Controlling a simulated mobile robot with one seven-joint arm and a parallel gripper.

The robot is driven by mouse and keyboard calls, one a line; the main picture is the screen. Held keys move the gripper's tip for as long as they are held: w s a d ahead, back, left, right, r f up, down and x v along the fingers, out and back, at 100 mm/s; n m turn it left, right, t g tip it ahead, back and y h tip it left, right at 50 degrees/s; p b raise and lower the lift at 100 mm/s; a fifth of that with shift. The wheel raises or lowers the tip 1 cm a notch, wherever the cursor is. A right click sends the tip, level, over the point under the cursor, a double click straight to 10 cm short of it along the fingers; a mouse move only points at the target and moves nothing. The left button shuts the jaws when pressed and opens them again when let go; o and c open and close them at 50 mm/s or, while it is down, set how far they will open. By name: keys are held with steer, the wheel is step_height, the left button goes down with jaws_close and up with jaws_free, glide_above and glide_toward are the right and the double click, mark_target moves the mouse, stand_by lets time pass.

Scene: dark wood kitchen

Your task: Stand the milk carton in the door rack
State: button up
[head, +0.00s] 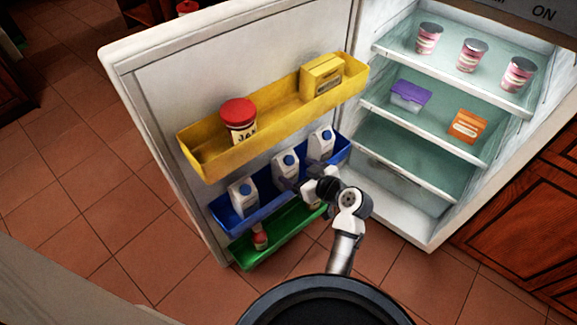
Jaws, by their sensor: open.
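Three white milk cartons with blue caps stand upright in the blue door rack (227,217). They are the left carton (243,200), the middle carton (284,170) and the right carton (320,143). My gripper (287,186) is open at the blue rack, in front of the lower part of the middle carton. I cannot tell whether its fingers touch that carton. My wrist and gripper hide part of the rack's front and right half.
The yellow rack (205,160) above holds a red-lidded jam jar (239,120) and a yellow box (322,77). The green rack (285,227) below holds a small red-capped bottle (260,238). Fridge shelves hold pink cups (472,56), a purple-lidded tub (410,96) and an orange box (468,126).

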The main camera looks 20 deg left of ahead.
steer(key=shift+v, duration=2.7)
